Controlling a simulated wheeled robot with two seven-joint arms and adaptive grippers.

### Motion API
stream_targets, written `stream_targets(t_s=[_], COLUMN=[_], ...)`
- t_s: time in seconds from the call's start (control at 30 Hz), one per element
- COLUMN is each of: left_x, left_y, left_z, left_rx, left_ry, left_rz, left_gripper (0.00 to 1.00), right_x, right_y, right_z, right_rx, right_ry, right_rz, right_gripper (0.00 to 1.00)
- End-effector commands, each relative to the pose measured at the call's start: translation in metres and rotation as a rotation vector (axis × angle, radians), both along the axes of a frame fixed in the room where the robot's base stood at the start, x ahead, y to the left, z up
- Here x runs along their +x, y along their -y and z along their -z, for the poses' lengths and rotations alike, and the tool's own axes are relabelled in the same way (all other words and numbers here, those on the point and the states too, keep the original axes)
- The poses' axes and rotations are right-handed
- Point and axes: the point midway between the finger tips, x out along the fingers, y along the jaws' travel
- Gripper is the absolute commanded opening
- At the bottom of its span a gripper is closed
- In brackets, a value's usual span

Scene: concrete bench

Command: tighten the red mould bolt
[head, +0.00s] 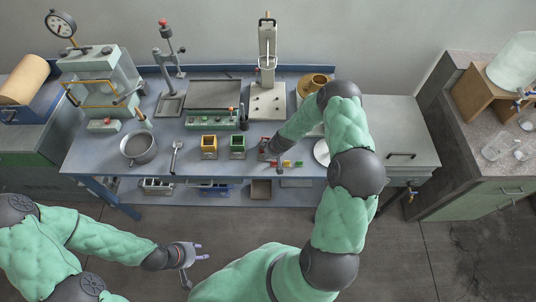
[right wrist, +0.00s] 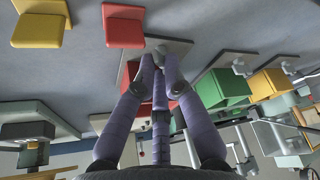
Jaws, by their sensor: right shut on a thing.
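The red mould (right wrist: 173,104) stands on a grey base plate (right wrist: 127,74) on the bench and is mostly hidden behind my fingers in the right wrist view. My right gripper (right wrist: 162,64) is shut at a grey bolt head (right wrist: 164,45) at the mould, with the fingertips close around it. In the head view my right gripper (head: 268,153) covers much of the red mould (head: 263,144). My left gripper (head: 201,252) is open and empty, low in front of the bench, over the floor.
A yellow mould (head: 209,146) and a green mould (head: 238,146) stand left of the red one. Small red (right wrist: 123,25) and yellow (right wrist: 40,22) blocks lie close by. A press (head: 267,92) stands behind.

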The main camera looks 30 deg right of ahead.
Motion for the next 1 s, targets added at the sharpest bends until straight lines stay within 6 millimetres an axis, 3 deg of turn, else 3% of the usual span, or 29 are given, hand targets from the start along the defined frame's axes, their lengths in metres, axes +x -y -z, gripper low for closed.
stream_targets(t_s=[0.47,1.0], left_x=[0.0,0.0], left_y=[0.0,0.0], left_z=[0.0,0.0], left_rx=[0.0,0.0], left_ry=[0.0,0.0], left_rz=[0.0,0.0], left_gripper=[0.4,0.4], right_x=[-0.001,-0.03], right_y=[0.001,0.01], right_z=[-0.005,-0.078], right_rx=[-0.001,0.0], right_ry=[0.001,0.001], right_rz=[-0.001,-0.001], right_gripper=[0.22,0.22])
